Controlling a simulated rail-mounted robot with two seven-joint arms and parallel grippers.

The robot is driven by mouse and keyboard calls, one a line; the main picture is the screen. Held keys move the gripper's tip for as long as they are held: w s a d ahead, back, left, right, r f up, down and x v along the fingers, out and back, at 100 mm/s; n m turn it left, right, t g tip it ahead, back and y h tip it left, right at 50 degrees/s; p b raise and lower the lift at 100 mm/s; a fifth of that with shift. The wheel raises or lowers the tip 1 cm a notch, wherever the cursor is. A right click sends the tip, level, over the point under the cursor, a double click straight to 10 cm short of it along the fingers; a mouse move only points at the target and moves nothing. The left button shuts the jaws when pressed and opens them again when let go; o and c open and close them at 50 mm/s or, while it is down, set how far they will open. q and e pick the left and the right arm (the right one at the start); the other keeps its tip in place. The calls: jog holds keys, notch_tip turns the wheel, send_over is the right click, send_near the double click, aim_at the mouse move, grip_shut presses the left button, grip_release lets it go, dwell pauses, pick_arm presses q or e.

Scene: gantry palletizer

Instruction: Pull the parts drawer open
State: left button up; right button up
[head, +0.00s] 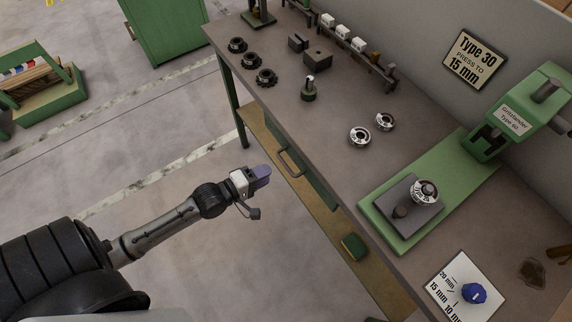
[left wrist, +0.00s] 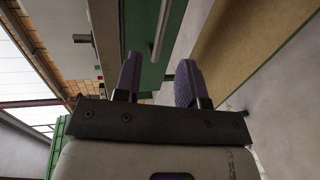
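The parts drawer (head: 313,178) has a green front under the workbench top and looks closed. Its bar handle (head: 290,163) faces the aisle. My left gripper (head: 262,175) is in front of the bench, to the left of and slightly below the handle in the head view, apart from it. In the left wrist view its two purple fingers (left wrist: 158,78) are spread with nothing between them. The handle (left wrist: 163,30) shows beyond the fingertips, against the green drawer front (left wrist: 142,45). My right gripper is not in view.
The workbench top (head: 330,115) holds black rings, metal dials and a green press (head: 500,130). A lower wooden shelf (head: 375,275) carries a green and yellow block (head: 354,246). A green cabinet (head: 165,25) stands at the back left. The floor before the bench is clear.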

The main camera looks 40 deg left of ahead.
aim_at(286, 164)
pick_arm(q)
jog(key=shift+b+x, duration=0.8)
jog(key=shift+x, duration=3.25)
jog(key=shift+d, duration=0.1)
grip_shut()
